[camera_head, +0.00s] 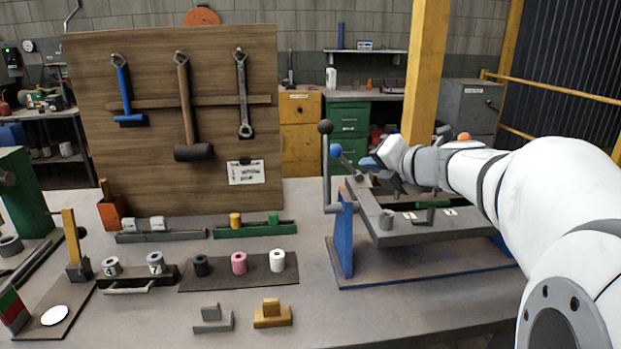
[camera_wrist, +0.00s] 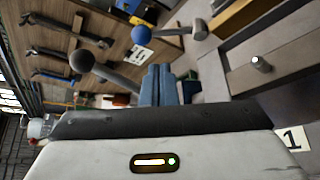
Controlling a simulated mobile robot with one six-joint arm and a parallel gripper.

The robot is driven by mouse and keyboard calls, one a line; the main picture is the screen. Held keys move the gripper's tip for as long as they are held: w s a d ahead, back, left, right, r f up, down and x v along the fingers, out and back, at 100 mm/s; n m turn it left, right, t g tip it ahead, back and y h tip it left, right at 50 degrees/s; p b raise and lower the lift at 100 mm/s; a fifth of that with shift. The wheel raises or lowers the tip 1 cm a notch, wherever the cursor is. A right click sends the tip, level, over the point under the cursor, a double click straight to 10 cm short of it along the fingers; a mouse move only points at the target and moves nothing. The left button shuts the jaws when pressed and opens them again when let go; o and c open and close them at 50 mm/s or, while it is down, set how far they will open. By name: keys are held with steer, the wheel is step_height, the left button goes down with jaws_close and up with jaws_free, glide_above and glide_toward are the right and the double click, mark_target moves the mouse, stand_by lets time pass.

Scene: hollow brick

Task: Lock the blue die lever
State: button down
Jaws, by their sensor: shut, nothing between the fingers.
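The die press with a blue side frame (camera_head: 345,240) stands at the right of the bench in the head view. Its blue-ball lever (camera_head: 336,150) rises at the frame's upper left, beside an upright grey lever with a dark ball (camera_head: 325,127). My gripper (camera_head: 368,163) is just right of the blue ball, with its blue-grey fingers shut and empty. In the wrist view the fingertips (camera_wrist: 160,72) show below the blue ball (camera_wrist: 141,34), with the dark ball (camera_wrist: 82,62) at left. The fingers look apart from both balls. My wrist partly hides the press top.
A dark mat (camera_head: 240,284) with several rolls lies left of the press. Small grey and orange blocks (camera_head: 272,314) sit at the front. A yellow post (camera_head: 425,70) rises behind my arm.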

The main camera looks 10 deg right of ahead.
mark_target(346, 161)
steer(key=shift+a+f, duration=0.1)
steer(key=shift+f, duration=0.05)
steer(key=shift+w+a+f, duration=0.1)
steer(key=shift+w+f, duration=0.05)
steer(key=shift+w, duration=0.15)
steer(key=b+x, duration=0.1)
steer(key=x, duration=0.8)
steer(key=shift+a, duration=0.15)
